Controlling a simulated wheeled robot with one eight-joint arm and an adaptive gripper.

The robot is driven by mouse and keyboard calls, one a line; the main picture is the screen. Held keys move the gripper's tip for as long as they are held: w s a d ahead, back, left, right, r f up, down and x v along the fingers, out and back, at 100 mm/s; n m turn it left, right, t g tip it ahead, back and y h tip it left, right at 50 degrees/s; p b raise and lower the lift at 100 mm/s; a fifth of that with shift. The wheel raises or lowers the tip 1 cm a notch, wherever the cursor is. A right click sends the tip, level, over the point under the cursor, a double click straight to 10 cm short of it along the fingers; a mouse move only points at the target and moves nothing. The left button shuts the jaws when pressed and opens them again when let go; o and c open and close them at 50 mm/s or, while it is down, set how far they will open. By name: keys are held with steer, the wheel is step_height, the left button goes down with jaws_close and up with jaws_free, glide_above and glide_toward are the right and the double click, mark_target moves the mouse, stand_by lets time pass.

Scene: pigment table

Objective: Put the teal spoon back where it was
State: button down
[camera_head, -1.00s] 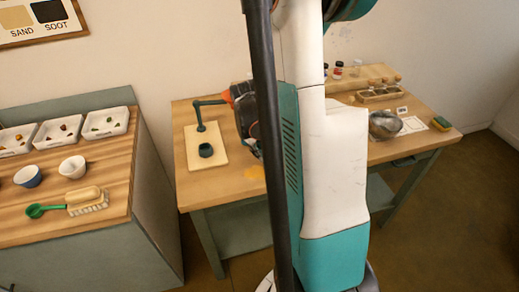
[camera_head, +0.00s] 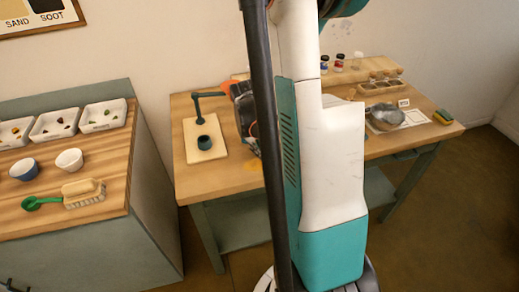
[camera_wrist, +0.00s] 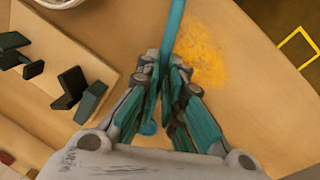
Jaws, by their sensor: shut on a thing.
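The teal spoon (camera_wrist: 174,28) shows in the wrist view as a straight teal handle running from the top edge down between the fingers. A blue-teal rounded bit shows below the fingers, perhaps its other end. My gripper (camera_wrist: 166,75) is shut on the handle, above the wooden table (camera_wrist: 240,110) beside a patch of yellow powder (camera_wrist: 203,52). In the head view my arm and a dark pole hide the fingers and the spoon; only the orange and dark wrist part shows. I cannot tell whether the spoon touches the table.
A pale board with a dark teal cup (camera_head: 204,142) and bracket stands left of my gripper. A green scoop (camera_head: 42,203) and brush (camera_head: 84,193) lie on the left counter.

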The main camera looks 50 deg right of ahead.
steer(key=shift+f+b, duration=0.3)
steer(key=shift+f, duration=0.1)
steer(key=c, duration=1.6)
jaws_free()
steer(key=shift+c, duration=0.2)
